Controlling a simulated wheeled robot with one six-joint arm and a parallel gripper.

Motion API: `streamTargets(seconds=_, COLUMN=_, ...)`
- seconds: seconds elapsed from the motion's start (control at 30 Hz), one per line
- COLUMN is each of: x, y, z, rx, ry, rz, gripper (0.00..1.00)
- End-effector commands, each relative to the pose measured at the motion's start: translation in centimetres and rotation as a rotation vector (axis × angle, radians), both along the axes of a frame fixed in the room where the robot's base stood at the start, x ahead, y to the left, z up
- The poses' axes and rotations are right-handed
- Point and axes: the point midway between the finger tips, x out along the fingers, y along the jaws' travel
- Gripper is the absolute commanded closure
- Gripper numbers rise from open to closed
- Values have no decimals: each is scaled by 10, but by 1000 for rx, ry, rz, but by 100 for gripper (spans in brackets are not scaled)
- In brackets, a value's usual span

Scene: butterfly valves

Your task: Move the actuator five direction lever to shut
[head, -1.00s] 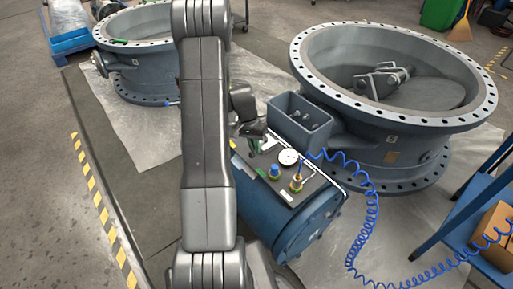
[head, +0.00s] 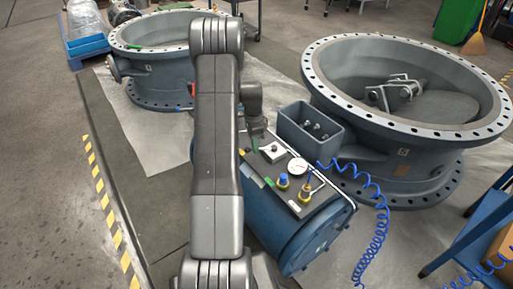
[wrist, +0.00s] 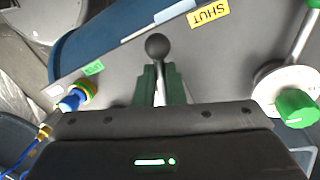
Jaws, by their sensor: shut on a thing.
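In the wrist view, a metal lever with a black ball knob (wrist: 157,48) stands between the green fingers of my gripper (wrist: 158,88). The fingers are shut around the rod below the ball. A yellow SHUT label (wrist: 208,14) lies on the panel beyond the knob, to its right. In the head view, my gripper (head: 257,131) is at the far left end of the panel on the blue actuator (head: 301,240), mostly behind my arm. The lever cannot be made out there.
A blue knob with a yellow ring (wrist: 78,97) is left of my gripper, and a green knob (wrist: 297,108) on a white round base is right. A grey open box (head: 310,126) stands behind the panel, against the large valve body (head: 400,165). Coiled blue hose (head: 380,225) hangs at right.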

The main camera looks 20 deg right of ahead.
Motion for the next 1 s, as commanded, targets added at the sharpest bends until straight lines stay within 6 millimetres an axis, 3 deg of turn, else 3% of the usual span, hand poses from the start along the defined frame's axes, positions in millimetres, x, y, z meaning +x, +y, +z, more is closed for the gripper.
streamTargets(seconds=0.3, x=9, y=-2, z=1, rx=-3, ry=-4, rz=-105, gripper=100)
streamTargets(seconds=0.8, x=11, y=-3, z=1, rx=-2, ry=-6, rz=-124, gripper=100)
streamTargets(seconds=0.83, x=11, y=-3, z=2, rx=-2, ry=-7, rz=-124, gripper=86)
streamTargets(seconds=0.9, x=10, y=-3, z=1, rx=-2, ry=-6, rz=-124, gripper=73)
streamTargets(seconds=1.0, x=10, y=-3, z=1, rx=-1, ry=-4, rz=-123, gripper=68)
